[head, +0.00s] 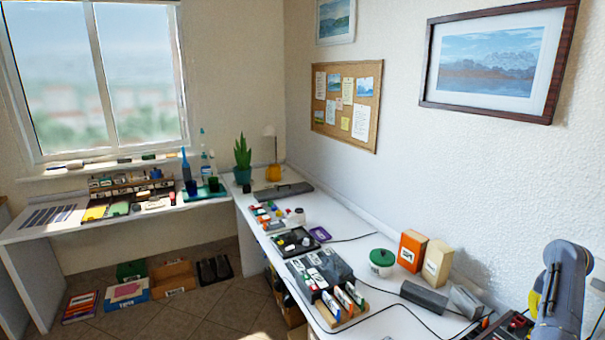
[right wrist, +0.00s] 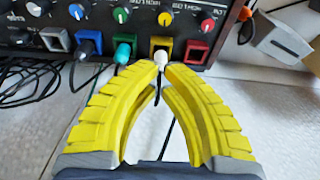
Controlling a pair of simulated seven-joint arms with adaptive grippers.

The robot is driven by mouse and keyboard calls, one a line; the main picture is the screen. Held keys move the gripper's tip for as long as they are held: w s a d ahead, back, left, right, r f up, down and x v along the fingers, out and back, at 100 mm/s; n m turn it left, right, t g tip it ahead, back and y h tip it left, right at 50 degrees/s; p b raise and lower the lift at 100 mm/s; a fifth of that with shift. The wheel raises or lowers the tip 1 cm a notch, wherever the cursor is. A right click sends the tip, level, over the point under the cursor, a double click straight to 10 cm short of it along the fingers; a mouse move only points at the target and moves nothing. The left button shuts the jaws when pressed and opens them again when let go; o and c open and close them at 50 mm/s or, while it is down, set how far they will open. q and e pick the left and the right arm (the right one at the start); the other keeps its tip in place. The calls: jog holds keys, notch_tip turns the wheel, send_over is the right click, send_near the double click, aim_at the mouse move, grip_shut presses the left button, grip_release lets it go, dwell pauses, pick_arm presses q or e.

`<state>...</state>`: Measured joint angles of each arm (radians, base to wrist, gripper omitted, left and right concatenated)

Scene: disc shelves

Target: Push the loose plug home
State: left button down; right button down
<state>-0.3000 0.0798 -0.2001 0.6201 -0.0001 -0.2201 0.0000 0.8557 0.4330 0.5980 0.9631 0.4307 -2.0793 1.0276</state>
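In the right wrist view my right gripper (right wrist: 161,70) has its yellow fingers closed together at the tips around a small white plug (right wrist: 160,56). The plug is at the front of the yellow socket (right wrist: 161,44) on a dark panel; I cannot tell how deep it sits. A blue plug (right wrist: 88,46) is at a blue socket to the left, and a green plug (right wrist: 123,52) stands out in front of its socket. In the head view my right gripper (head: 535,303) shows only partly at the lower right. My left gripper is not in view.
The dark panel (right wrist: 20,62) carries coloured knobs above its sockets. The grey socket (right wrist: 56,41) and red socket (right wrist: 197,51) look empty. Dark cables (right wrist: 30,95) lie at left. A grey box (right wrist: 280,42) stands at right. The white bench (head: 385,322) holds several objects.

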jog(key=shift+f, duration=1.5)
dwell(1.8)
jog(key=shift+r, duration=3.5)
